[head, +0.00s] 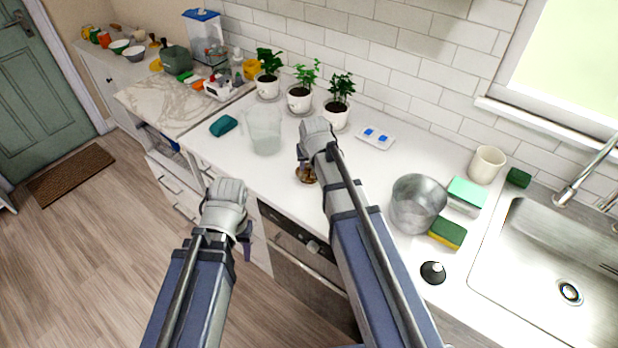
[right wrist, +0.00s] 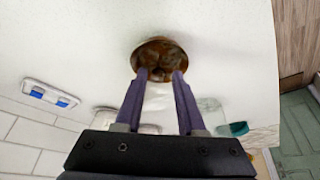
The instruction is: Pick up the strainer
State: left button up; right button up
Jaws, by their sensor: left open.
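A small round brown, shallow thing (head: 307,174) with a raised middle sits on the white counter; it looks like the strainer, though I cannot be certain. In the right wrist view it (right wrist: 158,48) lies just beyond my right gripper (right wrist: 160,76), whose two fingers stand apart on either side of its middle. In the head view my right gripper (head: 301,158) is over it, and my forearm and wrist hide part of it. My left gripper (head: 246,240) is open and empty, in front of the counter's front edge.
A clear container (head: 264,130) and teal sponge (head: 223,125) stand to the left. Potted plants (head: 299,97) line the wall. A metal pot (head: 418,205), sponges (head: 447,233), a black disc with a knob (head: 433,272) and the sink (head: 545,270) are to the right.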

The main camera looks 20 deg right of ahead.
aim_at(309, 168)
jog(key=b+x, duration=0.2)
jog(key=x, duration=0.1)
jog(key=shift+w+f, duration=0.1)
jog(key=shift+f, duration=0.15)
jog(key=shift+r, duration=0.1)
grip_shut()
